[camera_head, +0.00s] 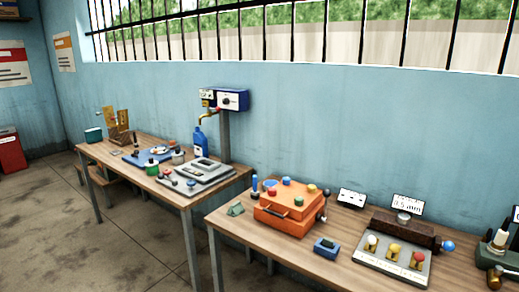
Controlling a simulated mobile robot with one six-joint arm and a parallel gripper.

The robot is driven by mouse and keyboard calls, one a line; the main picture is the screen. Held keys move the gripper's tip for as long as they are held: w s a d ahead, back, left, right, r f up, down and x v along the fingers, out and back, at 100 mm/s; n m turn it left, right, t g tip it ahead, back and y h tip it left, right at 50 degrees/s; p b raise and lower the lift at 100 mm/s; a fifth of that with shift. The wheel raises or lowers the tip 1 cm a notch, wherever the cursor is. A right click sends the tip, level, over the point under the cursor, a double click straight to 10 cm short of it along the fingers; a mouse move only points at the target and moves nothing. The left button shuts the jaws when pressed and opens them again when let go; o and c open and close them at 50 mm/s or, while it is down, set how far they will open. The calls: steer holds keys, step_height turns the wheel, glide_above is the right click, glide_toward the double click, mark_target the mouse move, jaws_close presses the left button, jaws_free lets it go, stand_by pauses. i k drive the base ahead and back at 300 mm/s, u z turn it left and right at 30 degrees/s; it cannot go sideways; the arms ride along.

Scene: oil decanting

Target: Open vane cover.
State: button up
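No part is clearly recognisable as the vane cover at this size, and I cannot tell which device it belongs to. An orange box (285,212) with a handle on its front and several coloured knobs on top stands on the right table (232,222). A grey panel (398,262) with white, yellow and red knobs lies to its right. A dark brown bar-shaped part (408,230) with a blue ball at its right end lies along the panel's back. My gripper is not in view.
A left table (120,157) holds a grey device (197,178), a blue bottle (199,140) and small items. A blue box (231,99) is on a post. A small blue block (326,247) and green cloth (235,209) lie near the front edge. Floor (60,215) in front is clear.

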mark_target(283, 203)
steer(key=k, duration=0.65)
steer(key=u, duration=0.25)
steer(key=i, duration=0.55)
steer(key=u, duration=0.8)
steer(key=i, duration=0.6)
steer(key=u, duration=0.25)
